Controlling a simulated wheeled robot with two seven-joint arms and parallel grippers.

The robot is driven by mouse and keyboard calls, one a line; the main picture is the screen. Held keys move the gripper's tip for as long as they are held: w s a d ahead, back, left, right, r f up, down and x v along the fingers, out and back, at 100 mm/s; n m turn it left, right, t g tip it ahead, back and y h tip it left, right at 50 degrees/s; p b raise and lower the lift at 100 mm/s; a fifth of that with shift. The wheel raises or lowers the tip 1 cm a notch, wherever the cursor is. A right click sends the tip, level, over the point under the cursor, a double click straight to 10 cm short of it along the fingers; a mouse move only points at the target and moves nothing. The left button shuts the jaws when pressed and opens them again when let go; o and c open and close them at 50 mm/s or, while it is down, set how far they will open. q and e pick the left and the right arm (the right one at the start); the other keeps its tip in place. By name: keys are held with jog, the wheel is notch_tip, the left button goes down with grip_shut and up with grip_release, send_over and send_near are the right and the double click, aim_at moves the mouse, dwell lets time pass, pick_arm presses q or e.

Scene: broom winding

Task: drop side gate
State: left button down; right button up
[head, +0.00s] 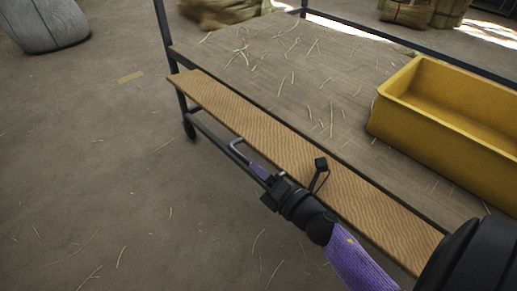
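The side gate, a long tan ribbed board (230,112), runs along the near side of a cart, from the dark corner post at the upper left to the lower right. My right gripper (270,184), black on a purple arm, is at the lower end of this bar, close in front of the board. Its fingertips overlap the bar, and I cannot tell whether they are closed around it. My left gripper is out of view.
The cart bed (300,72) is strewn with straw. A yellow bin (440,105) stands on its right part. A grey sack (45,25) and straw bales (420,12) stand on the floor beyond. The floor (90,180) at left is open, with loose straw.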

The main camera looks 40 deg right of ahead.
jog(key=shift+o, duration=1)
jog(key=shift+d, duration=0.1)
